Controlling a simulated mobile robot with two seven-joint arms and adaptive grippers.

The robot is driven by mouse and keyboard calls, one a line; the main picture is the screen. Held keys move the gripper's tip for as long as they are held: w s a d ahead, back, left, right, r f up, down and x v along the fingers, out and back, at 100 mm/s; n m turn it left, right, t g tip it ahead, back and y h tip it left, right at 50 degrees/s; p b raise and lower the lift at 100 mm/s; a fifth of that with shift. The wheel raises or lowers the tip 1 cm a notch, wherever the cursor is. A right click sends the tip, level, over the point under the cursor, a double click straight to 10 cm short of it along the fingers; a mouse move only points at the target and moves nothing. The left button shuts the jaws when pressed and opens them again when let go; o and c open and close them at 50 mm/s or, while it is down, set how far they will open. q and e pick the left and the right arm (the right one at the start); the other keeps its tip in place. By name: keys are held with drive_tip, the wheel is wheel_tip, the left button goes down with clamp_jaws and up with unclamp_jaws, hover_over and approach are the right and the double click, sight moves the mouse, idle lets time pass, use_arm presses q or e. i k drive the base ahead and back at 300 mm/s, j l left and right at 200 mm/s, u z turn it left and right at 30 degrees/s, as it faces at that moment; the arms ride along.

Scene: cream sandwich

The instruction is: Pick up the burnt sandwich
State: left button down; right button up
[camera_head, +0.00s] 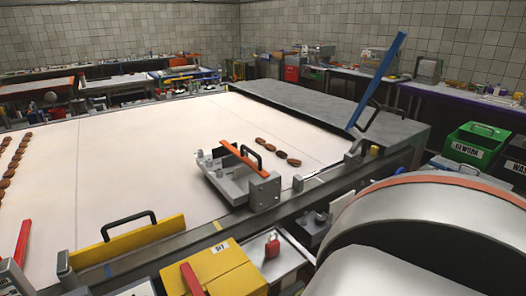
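Several small brown oval sandwiches (279,155) lie in a short row on the white belt surface (130,170), just beyond the grey metal fixture. More brown sandwiches (9,172) lie in a row along the far left edge of the picture. They are too small for me to tell which one is burnt. Neither of my grippers is in view. A large silver rounded part of what looks like my own arm fills the lower right.
A grey fixture (242,185) with an orange bar stands on the belt's near edge. A yellow box (215,270) and a green bin (474,146) stand off the belt. The belt's middle is clear.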

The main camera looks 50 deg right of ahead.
sight(282, 155)
drive_tip(key=z, duration=1.8)
